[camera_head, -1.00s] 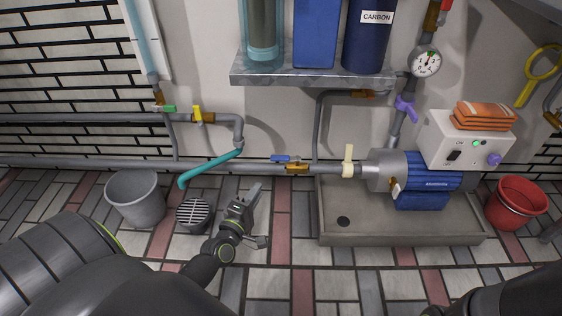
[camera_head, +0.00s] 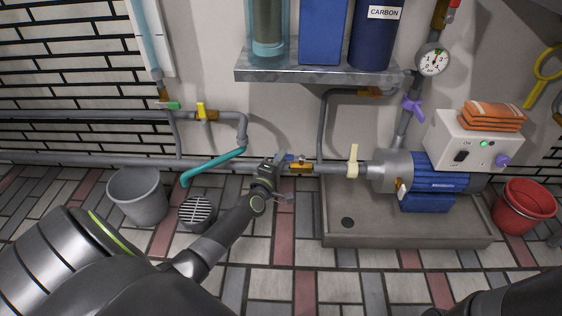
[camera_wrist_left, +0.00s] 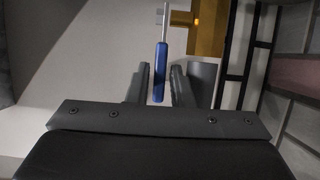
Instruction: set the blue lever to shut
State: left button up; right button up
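The blue lever (camera_head: 290,157) is on a brass valve (camera_head: 301,168) in the low grey pipe and points left, roughly along the pipe. My left gripper (camera_head: 286,178) is open beside it and partly covers it in the head view. In the left wrist view, the blue lever (camera_wrist_left: 159,72) shows between the two spread fingers (camera_wrist_left: 161,72), with a gap on each side. The brass valve body (camera_wrist_left: 207,28) is above and right there. I cannot tell how deep the lever sits between the fingers. My right gripper is out of view.
A yellow-handled valve (camera_head: 202,111) and a green-handled valve (camera_head: 172,105) are on the upper pipe. A teal hose (camera_head: 212,168) hangs left of my gripper. A cream lever (camera_head: 353,160) and blue pump (camera_head: 428,188) are to the right. A grey bucket (camera_head: 139,197) stands left.

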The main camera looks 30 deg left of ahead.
pick_arm(q)
grip_shut()
dwell(0.4)
